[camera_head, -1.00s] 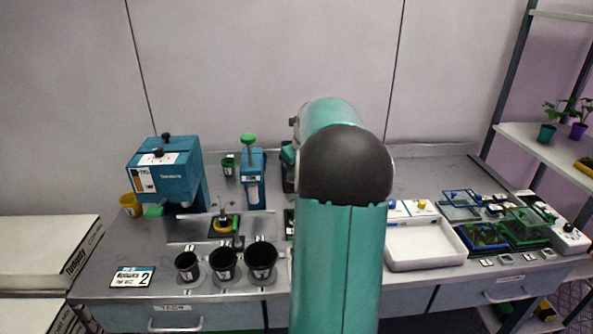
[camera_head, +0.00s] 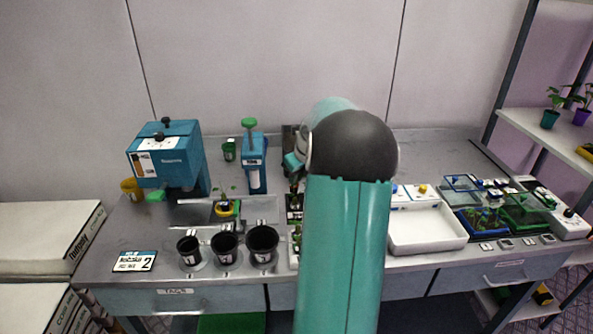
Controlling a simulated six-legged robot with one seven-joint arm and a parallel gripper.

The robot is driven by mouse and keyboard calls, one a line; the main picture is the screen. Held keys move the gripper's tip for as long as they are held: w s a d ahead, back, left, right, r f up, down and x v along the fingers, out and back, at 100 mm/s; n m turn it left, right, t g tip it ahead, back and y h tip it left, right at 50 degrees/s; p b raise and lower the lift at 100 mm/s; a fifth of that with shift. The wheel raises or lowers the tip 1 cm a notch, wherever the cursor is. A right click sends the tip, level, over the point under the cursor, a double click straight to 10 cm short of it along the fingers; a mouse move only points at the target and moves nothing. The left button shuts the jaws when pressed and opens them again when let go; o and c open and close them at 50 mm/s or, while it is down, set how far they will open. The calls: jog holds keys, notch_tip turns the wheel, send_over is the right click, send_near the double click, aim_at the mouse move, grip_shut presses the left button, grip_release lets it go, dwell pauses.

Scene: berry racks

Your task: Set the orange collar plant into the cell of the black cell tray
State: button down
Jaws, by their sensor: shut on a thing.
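My gripper (camera_head: 294,178) shows only in part, left of my arm's big dark joint, low over the middle of the bench. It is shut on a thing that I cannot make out. Below it, a narrow strip of a black cell tray (camera_head: 294,215) shows with some green in it. My arm hides the rest, so I cannot tell whether the gripper touches the tray. A small plant with a yellow-orange collar (camera_head: 226,210) stands in a dark square holder on the bench to the left. I cannot make out an orange collar at my gripper.
Several black pots (camera_head: 225,247) line the front. A blue press (camera_head: 166,155) and a blue stand with a green knob (camera_head: 255,165) stand behind. A white tray (camera_head: 426,228) and a blue tray of plants (camera_head: 482,222) are to the right. The back right of the bench is clear.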

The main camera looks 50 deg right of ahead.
aim_at(298, 185)
jog(key=shift+f, duration=2.25)
jog(key=c, duration=1.4)
grip_release()
jog(key=shift+r, duration=4.5)
